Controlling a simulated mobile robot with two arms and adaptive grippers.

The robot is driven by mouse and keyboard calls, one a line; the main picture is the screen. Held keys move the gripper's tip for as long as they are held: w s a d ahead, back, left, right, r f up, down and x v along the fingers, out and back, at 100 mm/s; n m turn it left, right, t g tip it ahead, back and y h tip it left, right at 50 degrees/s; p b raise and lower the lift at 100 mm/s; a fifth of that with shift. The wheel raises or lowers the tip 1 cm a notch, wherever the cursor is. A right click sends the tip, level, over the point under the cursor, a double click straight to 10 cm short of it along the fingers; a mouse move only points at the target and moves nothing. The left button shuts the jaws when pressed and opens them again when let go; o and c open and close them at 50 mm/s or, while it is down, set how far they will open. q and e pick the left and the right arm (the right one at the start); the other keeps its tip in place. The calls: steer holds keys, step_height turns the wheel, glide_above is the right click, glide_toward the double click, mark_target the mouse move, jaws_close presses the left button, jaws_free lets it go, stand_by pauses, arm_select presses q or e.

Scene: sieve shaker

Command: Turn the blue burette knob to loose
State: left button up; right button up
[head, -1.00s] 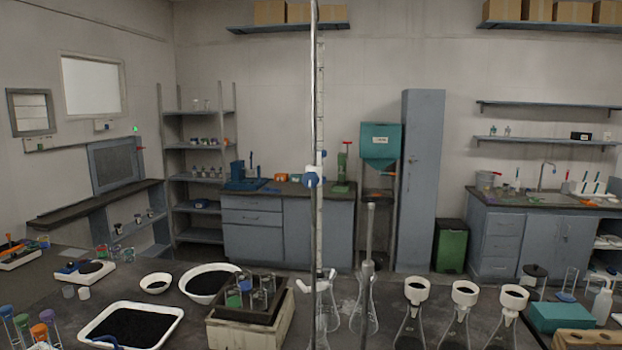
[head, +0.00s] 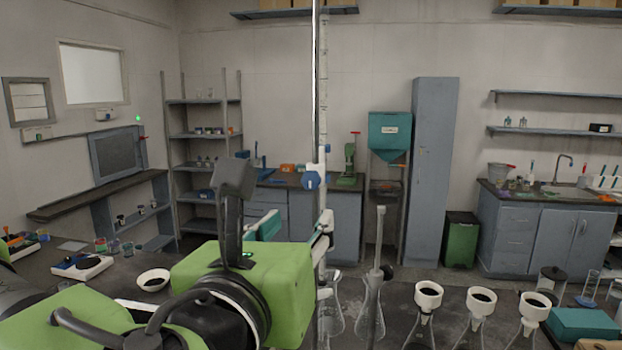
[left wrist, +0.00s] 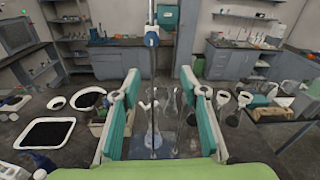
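The blue burette knob (head: 312,181) is on a white clamp on the tall, upright burette (head: 323,100) at the middle of the head view. It also shows near the top of the left wrist view (left wrist: 151,39). My left gripper (head: 295,224) is open and empty, lower than the knob and apart from it. In the left wrist view its two teal fingers (left wrist: 160,74) are spread wide, with the burette and stand beyond and between them. The gripper's body hides the burette's lower left side in the head view. My right gripper is not in view.
Flasks with white funnels (head: 428,296) stand to the right on the bench. Black-filled trays (left wrist: 46,132) lie to the left. The air around the knob looks clear.

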arm_select(q)
steer(key=a+r, duration=0.1)
steer(key=r, duration=0.1)
steer(key=p, duration=0.5)
glide_toward(310, 180)
steer(key=shift+m+t+y, duration=0.3)
steer(key=shift+t+y, duration=0.1)
steer(key=w, duration=0.2)
steer(key=w+d, duration=0.1)
steer(key=w, duration=0.3)
steer(key=shift+w+d+f, duration=0.1)
steer(key=shift+w+d, duration=0.3)
steer(key=shift+w+d+f+p, duration=0.15)
steer(key=shift+w+p, duration=0.2)
steer(key=shift+w, duration=0.35)
steer(key=c, duration=1.1)
